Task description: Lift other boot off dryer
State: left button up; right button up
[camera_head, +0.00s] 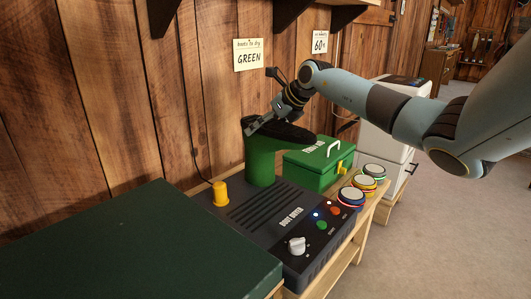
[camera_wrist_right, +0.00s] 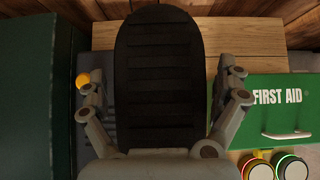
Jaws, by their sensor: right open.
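A green boot (camera_head: 262,165) stands upside down on the dark boot dryer (camera_head: 250,219), shaft down and black sole up, toe pointing right in the head view. In the right wrist view its black ribbed sole (camera_wrist_right: 160,75) fills the middle. A yellow peg (camera_head: 220,193) on the dryer's left side is bare. My right gripper (camera_head: 264,101) is open over the boot. In the wrist view its two fingers lie on either side of the sole with gaps visible, so it does not hold the boot. How far down the fingers reach is unclear. My left gripper is not in view.
A green first aid box (camera_head: 318,165) stands close right of the boot. Several round coloured-rim tins (camera_head: 352,195) line the bench's front right. A dark green chest (camera_head: 130,245) is at left. The plank wall behind carries a "GREEN" note (camera_head: 248,55) and shelf brackets.

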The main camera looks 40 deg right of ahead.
jog(key=shift+c, duration=0.3)
jog(key=shift+r, duration=0.1)
jog(key=c, duration=1.5)
jog(key=shift+r, duration=0.1)
